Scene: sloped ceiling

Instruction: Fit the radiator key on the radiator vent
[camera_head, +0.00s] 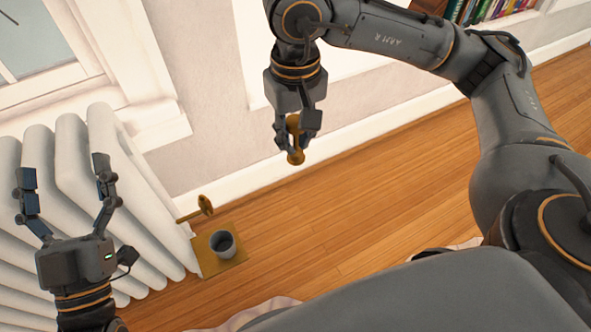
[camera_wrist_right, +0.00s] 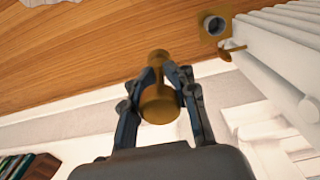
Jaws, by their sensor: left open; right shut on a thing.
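My right gripper (camera_head: 297,138) is shut on a brass key (camera_head: 295,157) and holds it in the air, well to the right of the radiator and above its brass vent. In the right wrist view the key (camera_wrist_right: 160,100) sits between both fingers, its wide end nearest the camera. The brass vent (camera_head: 204,206) sticks out from the end of the white radiator (camera_head: 75,160); it also shows in the right wrist view (camera_wrist_right: 234,47). Key and vent are apart. My left gripper (camera_head: 64,178) is open and empty in front of the radiator.
A grey cup (camera_head: 229,246) stands on a brass-coloured square plate (camera_head: 208,262) on the wooden floor (camera_head: 360,180), below the vent. A window (camera_head: 30,40) is above the radiator. Books (camera_head: 490,10) are at the top right. Open floor lies right of the plate.

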